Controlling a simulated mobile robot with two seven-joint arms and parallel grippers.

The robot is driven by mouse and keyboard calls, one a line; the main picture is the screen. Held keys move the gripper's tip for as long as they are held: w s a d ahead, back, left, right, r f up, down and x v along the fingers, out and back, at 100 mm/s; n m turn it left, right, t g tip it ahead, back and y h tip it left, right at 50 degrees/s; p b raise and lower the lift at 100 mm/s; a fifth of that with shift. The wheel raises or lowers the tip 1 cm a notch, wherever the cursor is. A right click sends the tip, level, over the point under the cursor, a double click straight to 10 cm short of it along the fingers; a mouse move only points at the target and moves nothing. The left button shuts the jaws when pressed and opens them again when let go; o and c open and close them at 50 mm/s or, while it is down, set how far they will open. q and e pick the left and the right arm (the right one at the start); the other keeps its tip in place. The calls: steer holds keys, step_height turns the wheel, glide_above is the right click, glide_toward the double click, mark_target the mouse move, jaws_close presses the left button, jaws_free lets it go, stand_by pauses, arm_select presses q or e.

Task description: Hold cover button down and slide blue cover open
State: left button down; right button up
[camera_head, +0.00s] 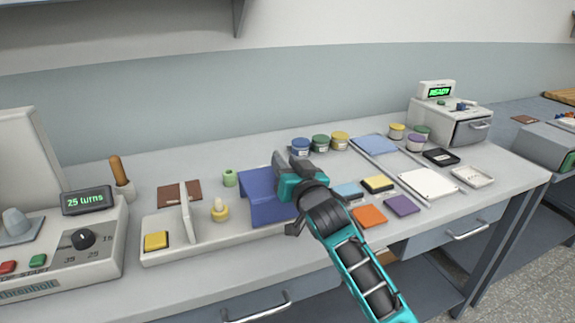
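A long pale tray (165,258) lies on the bench. A square yellow button (155,241) is at its left end, left of an upright pale divider (186,213). The blue cover (265,207) lies over the tray's right part. A yellow bobbin-like piece (219,211) stands in the uncovered part between divider and cover. My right gripper (290,160) is at the cover's right side and hides part of it. Whether it touches the cover, and whether its fingers are open, I cannot tell. My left gripper is not in view; nothing is on the button.
A machine with a "25 turns" display (87,200) stands left of the tray. A green spool (229,178) and a brown plate (179,194) lie behind it. Jars (320,143), coloured squares (369,215) and a white board (427,182) fill the right. The bench front is clear.

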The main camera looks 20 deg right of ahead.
steer(key=shift+o, duration=0.5)
steer(key=shift+s, duration=0.25)
steer(key=s, duration=1.2)
steer(key=shift+s+d, duration=0.2)
steer(key=shift+s, duration=0.05)
steer(key=s+f+n+g, duration=0.2)
steer(key=s+f+g, duration=0.6)
steer(key=s, duration=0.5)
steer(key=s+f+n+g, duration=0.2)
steer(key=s+f+g, duration=0.5)
steer(key=s+f, duration=0.45)
steer(key=w+a+f+t+y, duration=0.1)
steer(key=w+a+f+t, duration=0.2)
steer(key=w+f+t, duration=0.3)
steer(key=shift+f+t, duration=0.85)
steer(key=shift+t, duration=0.05)
